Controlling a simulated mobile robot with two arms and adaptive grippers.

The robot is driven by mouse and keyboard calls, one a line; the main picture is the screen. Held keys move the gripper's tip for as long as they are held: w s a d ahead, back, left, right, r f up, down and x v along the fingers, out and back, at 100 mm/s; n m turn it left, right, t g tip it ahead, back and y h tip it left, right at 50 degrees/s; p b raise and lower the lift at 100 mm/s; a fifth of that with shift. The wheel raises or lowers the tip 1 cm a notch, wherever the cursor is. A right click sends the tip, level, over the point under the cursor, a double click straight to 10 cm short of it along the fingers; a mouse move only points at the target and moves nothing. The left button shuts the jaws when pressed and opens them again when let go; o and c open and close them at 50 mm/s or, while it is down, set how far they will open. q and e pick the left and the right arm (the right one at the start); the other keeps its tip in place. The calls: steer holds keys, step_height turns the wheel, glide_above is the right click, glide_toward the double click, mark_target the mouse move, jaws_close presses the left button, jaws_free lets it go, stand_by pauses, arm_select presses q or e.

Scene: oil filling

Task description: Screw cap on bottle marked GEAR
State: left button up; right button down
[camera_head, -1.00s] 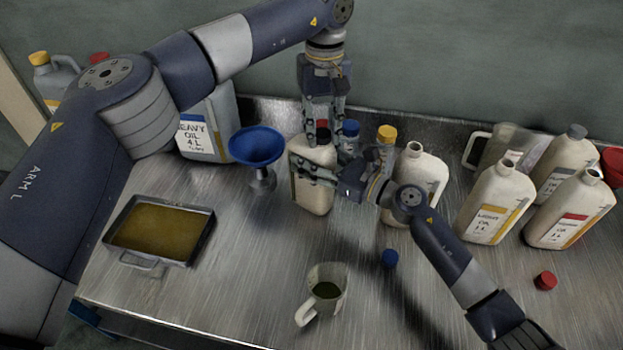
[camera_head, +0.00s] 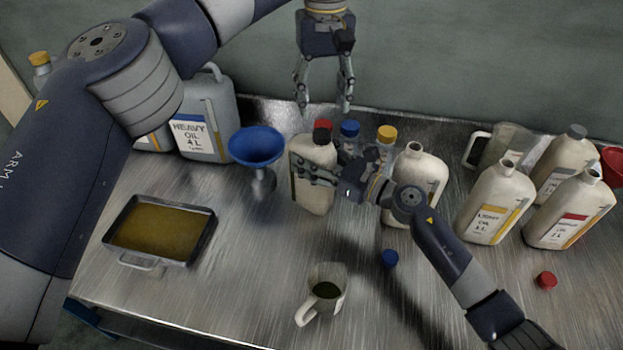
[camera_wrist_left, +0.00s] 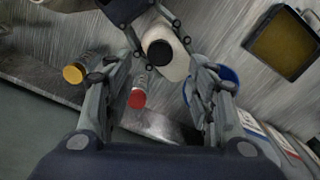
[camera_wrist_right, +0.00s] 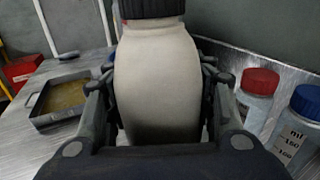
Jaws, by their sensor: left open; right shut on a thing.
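A cream bottle (camera_head: 313,190) with a black cap (camera_head: 322,136) on its neck stands upright at the back middle of the table. No GEAR marking is readable on it; its front is partly hidden by my right gripper. My right gripper (camera_head: 318,172) is shut around the bottle's body from the side. The right wrist view shows the bottle (camera_wrist_right: 158,85) between the fingers, with the black cap (camera_wrist_right: 150,8) cut off at the top. My left gripper (camera_head: 323,103) is open and empty, above the cap. The left wrist view shows the black cap (camera_wrist_left: 160,53) below, between the open fingers.
Small bottles with red (camera_wrist_right: 260,80), blue (camera_head: 350,129) and yellow (camera_head: 386,133) caps stand close behind. A blue funnel (camera_head: 256,146) and oil tray (camera_head: 190,253) are left. Uncapped bottles (camera_head: 495,208) stand right.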

mark_target(332, 167)
arm_select(q)
steer(key=shift+r, duration=2.4)
arm_select(e)
steer(key=c, duration=0.6)
jaws_free()
steer(key=v, duration=0.7)
steer(key=shift+s+d, duration=0.15)
steer(key=shift+d, duration=0.1)
